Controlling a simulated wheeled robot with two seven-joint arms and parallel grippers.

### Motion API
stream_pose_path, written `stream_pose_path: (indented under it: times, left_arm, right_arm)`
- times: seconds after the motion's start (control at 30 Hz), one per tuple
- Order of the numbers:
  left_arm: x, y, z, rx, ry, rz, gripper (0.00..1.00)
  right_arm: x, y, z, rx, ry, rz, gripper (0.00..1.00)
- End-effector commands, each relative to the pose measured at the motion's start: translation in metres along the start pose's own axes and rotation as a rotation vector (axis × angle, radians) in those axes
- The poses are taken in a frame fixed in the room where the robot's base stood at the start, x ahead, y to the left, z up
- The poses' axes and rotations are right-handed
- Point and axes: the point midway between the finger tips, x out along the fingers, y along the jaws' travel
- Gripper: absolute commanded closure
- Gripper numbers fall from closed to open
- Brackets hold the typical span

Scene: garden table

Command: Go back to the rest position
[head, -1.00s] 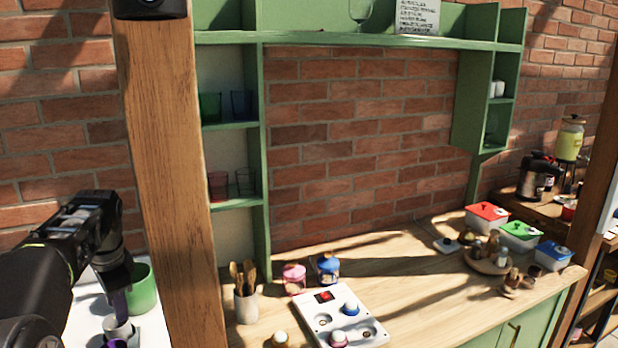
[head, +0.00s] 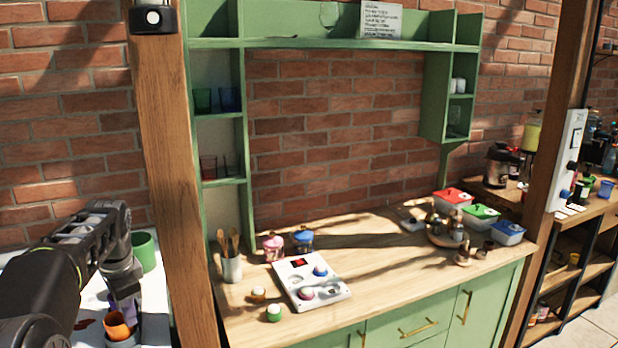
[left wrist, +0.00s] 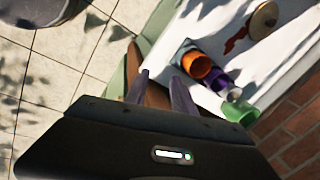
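My left arm comes in from the left in the head view, with its black wrist (head: 120,268) over the white table at the lower left. In the left wrist view the two fingers of my left gripper (left wrist: 160,90) are apart with nothing between them. Beyond the fingers, an orange cup (left wrist: 197,66), a purple cup (left wrist: 220,81) and a green cup (left wrist: 240,110) are on the white table. I cannot tell how far the fingers are from the cups. My right gripper is in neither view.
A wooden post (head: 172,170) stands just right of my left arm. Behind it is a green cabinet with a wooden counter (head: 385,265), holding a white panel (head: 310,281) and lidded boxes. A shelf unit (head: 570,270) stands at the right. Tiled floor shows in the left wrist view (left wrist: 65,75).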

Motion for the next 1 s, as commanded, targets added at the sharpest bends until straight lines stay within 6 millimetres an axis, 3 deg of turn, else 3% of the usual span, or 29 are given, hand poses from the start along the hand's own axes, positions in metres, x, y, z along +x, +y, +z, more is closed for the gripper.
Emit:
stream_pose_path:
  times: [0.33,0.47,0.57,0.67,0.8,0.9,1.0]
  left_arm:
    - [0.069,0.036,-0.030,-0.040,0.020,0.038,0.69]
    - [0.109,0.064,-0.045,-0.074,0.035,0.067,0.69]
    - [0.147,0.096,-0.056,-0.110,0.047,0.099,0.69]
    - [0.194,0.145,-0.066,-0.169,0.060,0.150,0.69]
    - [0.257,0.237,-0.068,-0.288,0.075,0.242,0.69]
    - [0.289,0.310,-0.061,-0.390,0.078,0.314,0.69]
    - [0.308,0.386,-0.047,-0.505,0.068,0.391,0.69]
  right_arm:
    - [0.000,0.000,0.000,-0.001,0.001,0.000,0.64]
    - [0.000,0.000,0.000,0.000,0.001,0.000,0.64]
    - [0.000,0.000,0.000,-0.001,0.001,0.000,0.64]
    - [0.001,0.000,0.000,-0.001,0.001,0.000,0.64]
    - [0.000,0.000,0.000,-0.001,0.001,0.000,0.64]
    - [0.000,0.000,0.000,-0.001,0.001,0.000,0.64]
    - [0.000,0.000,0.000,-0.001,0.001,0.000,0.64]
